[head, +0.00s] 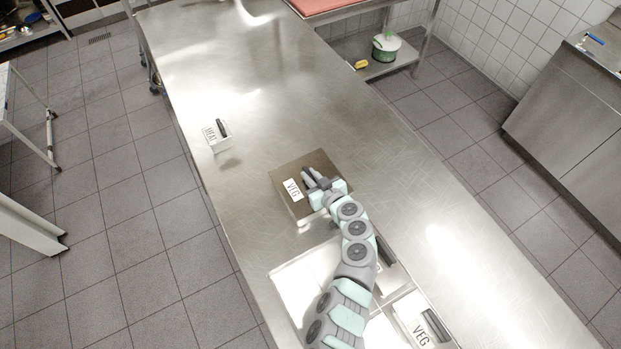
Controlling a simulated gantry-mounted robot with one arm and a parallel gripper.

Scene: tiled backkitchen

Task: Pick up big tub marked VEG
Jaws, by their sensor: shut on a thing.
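A big tub (290,206) with a brown-grey lid and a white label reading VEG stands near the middle of the steel table. My gripper (316,181) is over its lid, shut on the tub, probably at a handle that the fingers largely hide. I cannot tell whether the tub touches the table. A smaller white tub marked VEG (404,312) with a dark handle is at the bottom right, partly cut off by the frame edge.
A small white tub marked MEAT (218,144) stands at the table's left side. A large pale tub (298,281) lies partly under my arm. The steel table (290,95) is clear beyond.

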